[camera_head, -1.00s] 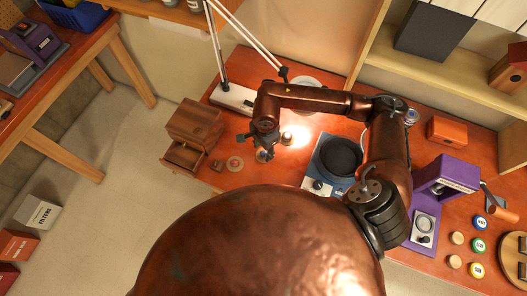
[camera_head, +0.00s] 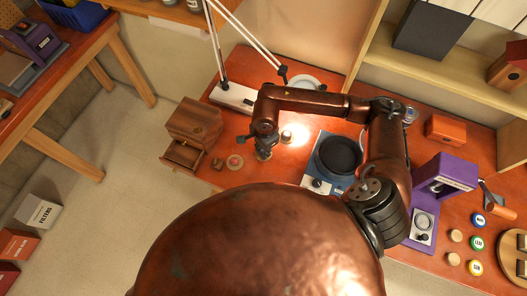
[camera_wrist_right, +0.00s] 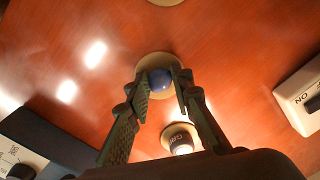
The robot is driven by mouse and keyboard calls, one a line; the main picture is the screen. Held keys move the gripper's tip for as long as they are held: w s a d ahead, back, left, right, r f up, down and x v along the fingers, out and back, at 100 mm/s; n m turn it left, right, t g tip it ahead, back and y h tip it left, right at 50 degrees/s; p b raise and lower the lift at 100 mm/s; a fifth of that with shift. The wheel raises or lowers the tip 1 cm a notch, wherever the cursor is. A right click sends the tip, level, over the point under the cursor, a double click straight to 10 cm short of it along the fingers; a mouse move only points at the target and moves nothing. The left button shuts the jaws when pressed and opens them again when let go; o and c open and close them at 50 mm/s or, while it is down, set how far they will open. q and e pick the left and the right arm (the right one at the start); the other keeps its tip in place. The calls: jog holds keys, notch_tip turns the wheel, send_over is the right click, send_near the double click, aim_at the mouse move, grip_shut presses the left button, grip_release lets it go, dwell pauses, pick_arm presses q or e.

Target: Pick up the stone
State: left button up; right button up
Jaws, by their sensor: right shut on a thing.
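The stone (camera_wrist_right: 160,80) is a small, round, blue piece seen in the right wrist view, between the fingertips of my right gripper (camera_wrist_right: 161,88). The gripper is shut on it. A pale round disc (camera_wrist_right: 150,62) shows around and behind the stone; I cannot tell whether the stone touches it. In the head view my right gripper (camera_head: 264,152) points down over the orange-red bench top, and the stone is too small to make out there. My left gripper is not in view.
A small wooden drawer box (camera_head: 193,122) stands left of the gripper with a drawer open. A round pinkish disc (camera_head: 234,162) lies near it. A blue device with a dark round plate (camera_head: 340,155) stands to the right.

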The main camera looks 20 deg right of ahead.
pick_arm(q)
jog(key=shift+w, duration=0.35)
pick_arm(e)
jog(key=shift+r, duration=0.5)
notch_tip(320, 180, up, 2)
jog(key=shift+r, duration=0.2)
pick_arm(q)
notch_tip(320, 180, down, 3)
jog(key=b, duration=0.2)
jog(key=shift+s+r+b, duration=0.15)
jog(key=shift+b, duration=0.25)
pick_arm(e)
jog(key=s+a+r, duration=0.5)
jog(key=a+r, duration=0.4)
jog(key=a, duration=0.4)
jog(key=shift+r, duration=0.3)
jog(key=n, duration=1.4)
send_over(262, 151)
notch_tip(262, 151, down, 3)
jog(key=shift+w+d+f+n+g, duration=0.3)
jog(key=shift+w+d+n, duration=0.2)
jog(key=shift+d+n, duration=0.3)
